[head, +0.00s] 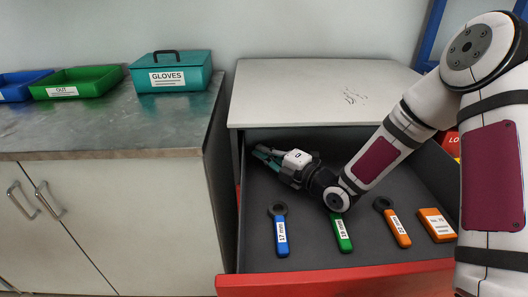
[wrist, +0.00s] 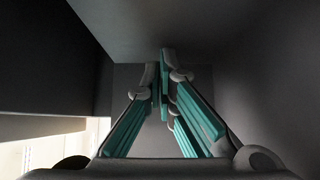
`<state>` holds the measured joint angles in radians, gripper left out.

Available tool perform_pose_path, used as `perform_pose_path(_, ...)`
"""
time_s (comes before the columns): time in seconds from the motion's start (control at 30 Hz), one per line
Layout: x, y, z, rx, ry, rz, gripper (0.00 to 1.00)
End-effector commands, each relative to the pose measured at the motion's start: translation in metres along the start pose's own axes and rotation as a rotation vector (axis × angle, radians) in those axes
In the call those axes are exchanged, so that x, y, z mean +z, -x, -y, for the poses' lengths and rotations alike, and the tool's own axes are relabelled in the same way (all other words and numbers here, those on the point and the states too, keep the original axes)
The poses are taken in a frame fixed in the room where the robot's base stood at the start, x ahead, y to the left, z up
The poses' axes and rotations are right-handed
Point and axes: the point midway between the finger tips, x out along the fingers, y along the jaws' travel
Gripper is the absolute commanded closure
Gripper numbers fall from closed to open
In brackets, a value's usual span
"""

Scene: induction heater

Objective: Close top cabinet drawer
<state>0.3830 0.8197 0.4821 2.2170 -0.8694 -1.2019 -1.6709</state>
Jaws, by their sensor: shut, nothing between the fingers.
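The top cabinet drawer (head: 330,281) has a red front and a dark grey inside, and it stands pulled out below the white cabinet top (head: 320,85). My gripper (head: 262,152) is inside the open drawer, near its left wall towards the back, above the drawer floor. It points left and is shut and empty. In the wrist view my gripper (wrist: 163,85) shows its teal fingers together, with dark grey surfaces around them. Whether the fingers touch the drawer wall cannot be told.
In the drawer lie a blue wrench (head: 281,235), a green wrench (head: 342,232), an orange wrench (head: 394,225) and an orange box (head: 437,224). On the left, a metal-topped counter (head: 110,130) carries a teal gloves box (head: 170,75), a green tray (head: 78,82) and a blue tray (head: 18,88).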

Motion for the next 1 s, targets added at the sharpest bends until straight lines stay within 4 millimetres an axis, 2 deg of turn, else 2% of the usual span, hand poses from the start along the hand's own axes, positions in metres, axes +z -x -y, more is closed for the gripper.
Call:
perform_pose_path(0.17,0.01,-0.01,0.002,0.001,0.005,-0.001,1.0)
perform_pose_path(0.7,0.089,-0.087,0.003,0.002,0.003,0.0,1.0)
perform_pose_path(0.8,0.097,-0.094,0.002,0.001,0.002,0.0,1.0)
perform_pose_path(1.0,0.1,-0.097,0.0,0.0,0.0,0.0,1.0)
